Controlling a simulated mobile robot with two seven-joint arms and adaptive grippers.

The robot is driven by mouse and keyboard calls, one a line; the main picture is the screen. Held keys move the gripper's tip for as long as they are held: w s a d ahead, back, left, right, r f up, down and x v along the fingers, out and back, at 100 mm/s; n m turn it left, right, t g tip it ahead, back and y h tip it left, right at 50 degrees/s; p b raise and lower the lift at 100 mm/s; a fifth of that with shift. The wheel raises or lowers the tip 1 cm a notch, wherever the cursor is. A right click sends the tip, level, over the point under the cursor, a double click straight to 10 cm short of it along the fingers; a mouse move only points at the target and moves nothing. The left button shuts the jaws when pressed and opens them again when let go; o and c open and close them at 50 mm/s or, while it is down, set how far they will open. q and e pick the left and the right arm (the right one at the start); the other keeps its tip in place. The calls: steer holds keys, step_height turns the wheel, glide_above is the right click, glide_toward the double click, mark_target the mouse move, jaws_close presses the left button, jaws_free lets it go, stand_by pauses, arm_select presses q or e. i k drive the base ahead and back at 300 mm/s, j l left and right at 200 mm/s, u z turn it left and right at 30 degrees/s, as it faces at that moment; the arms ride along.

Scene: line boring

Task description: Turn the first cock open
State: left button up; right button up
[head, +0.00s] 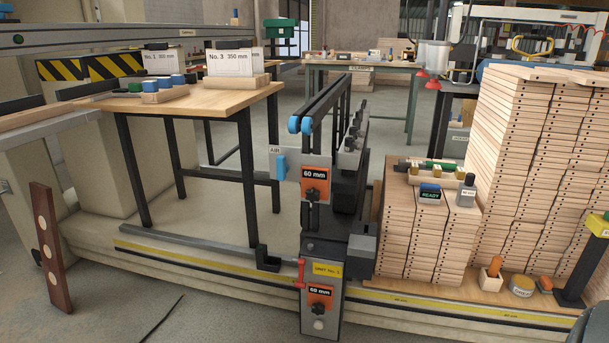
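A boring unit (323,250) stands at the middle, with a yellow label that seems to read UNIT No. 1. A light blue upright part (281,166), perhaps the cock's lever, sits at the left of its upper plate, just below a small AIR label (276,149). A red upright handle (301,273) is on the unit's lower left side. I cannot tell for certain which part is the first cock, or whether it is open. Neither of my grippers is in view.
A wooden-topped table (215,103) with No. 1 and No. 3 cards stands at the left. Stacked drilled boards (423,235) are close on the unit's right, with a taller stack (515,150) beyond. A dark board (50,248) leans at the left. The floor at the front left is mostly clear.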

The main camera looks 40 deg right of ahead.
mark_target(283, 167)
steer(key=i+z, duration=0.2)
steer(key=z, duration=0.15)
steer(key=i+j+z, duration=0.1)
steer(key=z, duration=0.25)
steer(key=i, duration=0.1)
